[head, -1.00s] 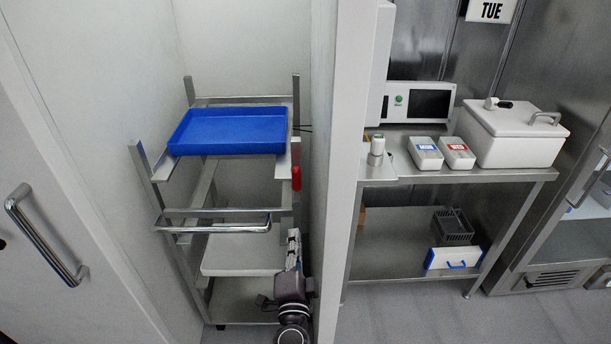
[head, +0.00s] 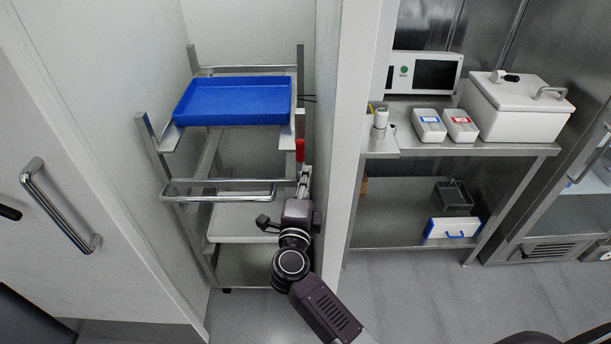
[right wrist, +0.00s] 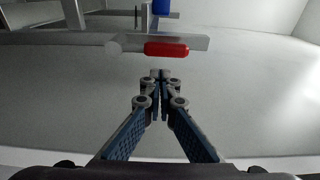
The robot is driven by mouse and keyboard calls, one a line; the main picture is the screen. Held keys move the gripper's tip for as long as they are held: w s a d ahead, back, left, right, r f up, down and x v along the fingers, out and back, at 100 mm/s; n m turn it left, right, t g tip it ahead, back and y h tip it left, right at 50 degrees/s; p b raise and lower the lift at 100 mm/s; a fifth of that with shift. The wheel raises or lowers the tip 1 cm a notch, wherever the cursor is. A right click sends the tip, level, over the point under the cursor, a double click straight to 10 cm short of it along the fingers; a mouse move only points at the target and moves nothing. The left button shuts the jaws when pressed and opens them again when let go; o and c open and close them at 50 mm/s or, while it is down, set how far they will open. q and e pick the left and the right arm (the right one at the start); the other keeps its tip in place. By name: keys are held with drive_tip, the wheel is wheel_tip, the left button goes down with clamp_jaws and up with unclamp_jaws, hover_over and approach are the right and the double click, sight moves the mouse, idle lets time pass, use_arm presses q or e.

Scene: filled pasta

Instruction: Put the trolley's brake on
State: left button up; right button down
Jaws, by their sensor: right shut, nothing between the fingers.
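The trolley (head: 170,186) is a metal frame standing in a narrow white bay, with a chrome push handle across its front. The red brake lever (head: 300,149) is on the trolley's right side, near the bay's right wall. It also shows in the right wrist view as a red grip (right wrist: 167,49) lying along a grey bar. My right gripper (head: 306,172) is just below the red lever in the head view. In the right wrist view its fingertips (right wrist: 158,74) are shut and empty, a little below the red grip and apart from it. My left gripper is not in view.
A blue tray (head: 233,102) sits on the trolley's top. The bay's right partition (head: 345,150) stands close beside my right arm. A white door with a chrome handle (head: 58,205) stands at left. A steel counter (head: 470,150) holds a white box and small containers at right.

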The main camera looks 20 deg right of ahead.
sight(300, 156)
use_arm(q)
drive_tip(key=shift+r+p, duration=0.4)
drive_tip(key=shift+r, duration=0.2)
use_arm(e)
drive_tip(key=x, duration=0.6)
drive_tip(key=shift+w, duration=0.15)
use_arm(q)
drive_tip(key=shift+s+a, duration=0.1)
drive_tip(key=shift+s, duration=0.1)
use_arm(e)
drive_tip(key=shift+w+a, duration=0.1)
drive_tip(key=shift+w, duration=0.05)
